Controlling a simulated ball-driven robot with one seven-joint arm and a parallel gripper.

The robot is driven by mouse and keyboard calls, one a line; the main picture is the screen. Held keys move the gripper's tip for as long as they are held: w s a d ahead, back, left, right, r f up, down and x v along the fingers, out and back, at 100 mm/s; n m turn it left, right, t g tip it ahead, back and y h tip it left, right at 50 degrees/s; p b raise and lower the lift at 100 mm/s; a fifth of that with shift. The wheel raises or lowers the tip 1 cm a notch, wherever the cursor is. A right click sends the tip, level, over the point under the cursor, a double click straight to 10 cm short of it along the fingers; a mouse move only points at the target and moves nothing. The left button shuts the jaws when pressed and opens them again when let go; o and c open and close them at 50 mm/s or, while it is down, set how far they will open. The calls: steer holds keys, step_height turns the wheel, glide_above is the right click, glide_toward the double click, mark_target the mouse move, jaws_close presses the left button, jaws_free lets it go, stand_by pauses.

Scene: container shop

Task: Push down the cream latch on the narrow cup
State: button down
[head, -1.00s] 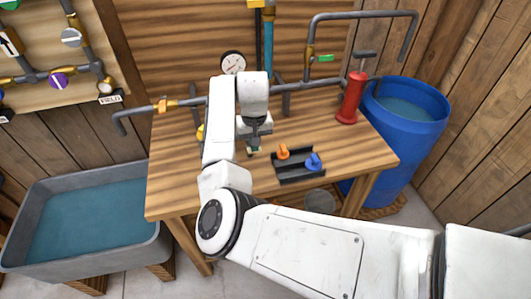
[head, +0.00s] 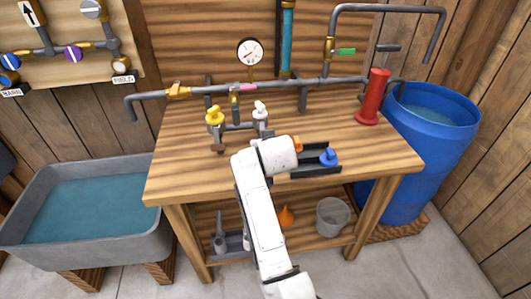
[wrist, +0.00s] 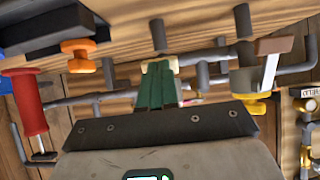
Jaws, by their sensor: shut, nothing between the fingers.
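Two short grey upright fittings stand side by side on the bench, joined by a pipe. The left one has a yellow top (head: 215,115) and a brown piece low at its front. In the wrist view, a pale lever with a brown end (wrist: 270,65) shows by the yellow top. My gripper (wrist: 158,70), with green fingers, is shut and empty, pointing toward the fittings. Pale material shows at its tips; contact is unclear. My arm hides the gripper in the head view.
A black tray (head: 308,173) with orange and blue knobs lies to the right of my arm's end. A red hand pump (head: 374,97) stands farther right, beside a blue barrel (head: 425,150). A grey pipe (head: 280,87) runs along the back. A water trough (head: 80,205) stands left.

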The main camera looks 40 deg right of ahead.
steer(key=shift+r+p, duration=0.1)
steer(key=shift+p, duration=0.3)
steer(key=shift+r, duration=0.1)
steer(key=shift+r+p, duration=0.65)
steer(key=shift+p, duration=0.05)
